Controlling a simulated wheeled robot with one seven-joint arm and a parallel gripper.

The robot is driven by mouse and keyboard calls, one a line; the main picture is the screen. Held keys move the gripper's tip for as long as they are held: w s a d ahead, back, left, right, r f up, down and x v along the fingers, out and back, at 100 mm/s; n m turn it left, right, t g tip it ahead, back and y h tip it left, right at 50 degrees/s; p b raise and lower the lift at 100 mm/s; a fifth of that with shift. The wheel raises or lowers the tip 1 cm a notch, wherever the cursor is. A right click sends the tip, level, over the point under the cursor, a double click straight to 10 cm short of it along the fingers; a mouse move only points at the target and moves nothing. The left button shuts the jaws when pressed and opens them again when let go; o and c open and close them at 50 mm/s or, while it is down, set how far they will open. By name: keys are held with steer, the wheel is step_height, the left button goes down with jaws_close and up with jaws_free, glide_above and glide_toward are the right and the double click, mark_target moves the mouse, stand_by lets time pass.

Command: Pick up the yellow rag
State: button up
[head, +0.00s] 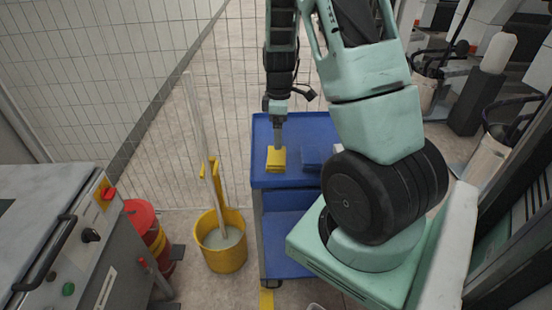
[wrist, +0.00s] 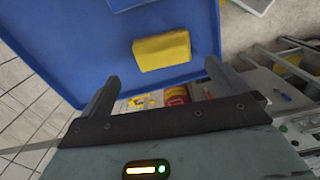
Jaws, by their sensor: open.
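The yellow rag (head: 276,160) is a small folded block lying on the blue top shelf of the cart (head: 262,128), near its left side. In the wrist view the rag (wrist: 162,50) lies on the blue surface (wrist: 60,45), ahead of the fingers and between their lines. My gripper (wrist: 160,82) is open and empty, with its two dark fingers spread apart. In the head view my gripper (head: 279,143) is above the rag, at its upper edge; the exact gap cannot be told.
A blue folded cloth (head: 312,158) lies right of the rag on the cart. A yellow mop bucket (head: 221,240) with a tall handle stands left of the cart. A grey machine (head: 70,240) with buttons and a red drum (head: 140,215) are further left. A mesh fence runs behind.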

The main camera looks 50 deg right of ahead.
mark_target(278, 155)
step_height(278, 155, down, 9)
steer(key=shift+s+a+f+p, duration=0.1)
steer(key=shift+a+f+p, duration=0.1)
steer(key=shift+p, duration=0.25)
steer(key=c, duration=0.7)
